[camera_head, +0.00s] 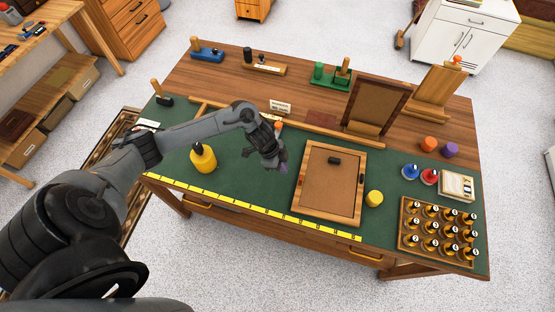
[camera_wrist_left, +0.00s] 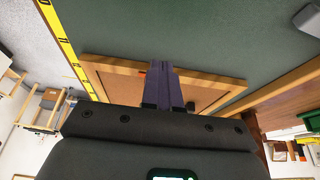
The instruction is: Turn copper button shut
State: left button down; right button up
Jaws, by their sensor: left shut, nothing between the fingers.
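A wooden picture frame (camera_head: 298,192) with a brown back panel (camera_head: 325,190) lies flat on the green mat. A dark piece (camera_head: 334,160) lies on the panel near its top, and a small dark piece (camera_head: 361,178) sits at its right rail. I cannot make out which piece is the copper button. A small orange-red spot (camera_wrist_left: 142,72) shows beside my fingers in the left wrist view. My left gripper (camera_head: 283,168) is shut and empty, with purple fingertips just left of the frame. In the left wrist view the fingers (camera_wrist_left: 163,85) hide part of the frame (camera_wrist_left: 215,77). My right gripper is out of view.
A yellow bottle (camera_head: 203,158) stands left of my gripper, and a yellow ruler (camera_head: 250,207) runs along the front edge. A yellow round piece (camera_head: 375,197) and a rack of dark bottles (camera_head: 403,236) are at right. An upright frame (camera_head: 376,105) stands behind.

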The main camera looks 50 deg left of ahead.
aim_at(301, 179)
pick_arm(q)
jog(key=shift+x, duration=0.9)
jog(key=shift+w+d+r, duration=0.2)
jog(key=shift+w+d, duration=0.45)
jog(key=shift+d, duration=0.3)
jog(key=shift+w+d, duration=0.45)
jog(key=shift+d, duration=0.15)
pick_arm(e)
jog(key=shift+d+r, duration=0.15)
pick_arm(q)
jog(key=shift+p, duration=0.35)
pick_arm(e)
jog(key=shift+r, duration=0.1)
